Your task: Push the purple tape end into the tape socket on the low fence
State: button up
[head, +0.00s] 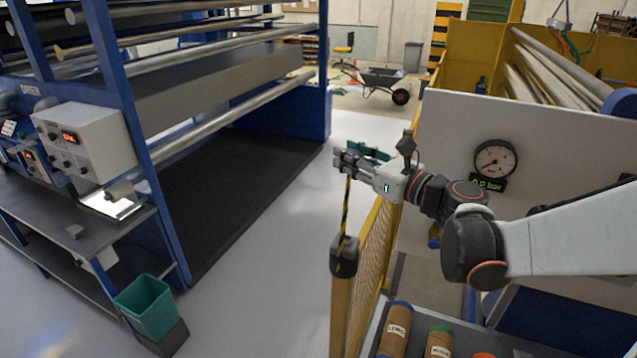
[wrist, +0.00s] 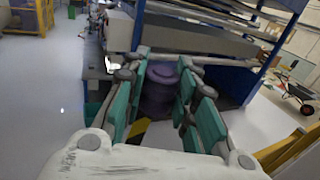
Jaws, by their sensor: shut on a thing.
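My gripper (head: 347,161) is held above the low yellow fence (head: 375,250) in the head view. In the wrist view its green-padded fingers (wrist: 163,75) are shut on the purple tape end (wrist: 160,92), a dark purple rounded piece between them. A yellow and black striped tape (head: 346,206) runs straight down from the gripper to a dark tape housing (head: 344,257) on the yellow post. In the head view the fingers hide the tape end. I cannot make out the tape socket in either view.
A blue roller machine (head: 325,100) stands across the aisle on the left. A green bin (head: 147,308) stands by the bench. A white panel with a pressure gauge (head: 495,160) is right of my gripper. Cardboard tubes (head: 395,332) lie below. The grey aisle floor is clear.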

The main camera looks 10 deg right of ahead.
jog(key=shift+s+a, duration=0.25)
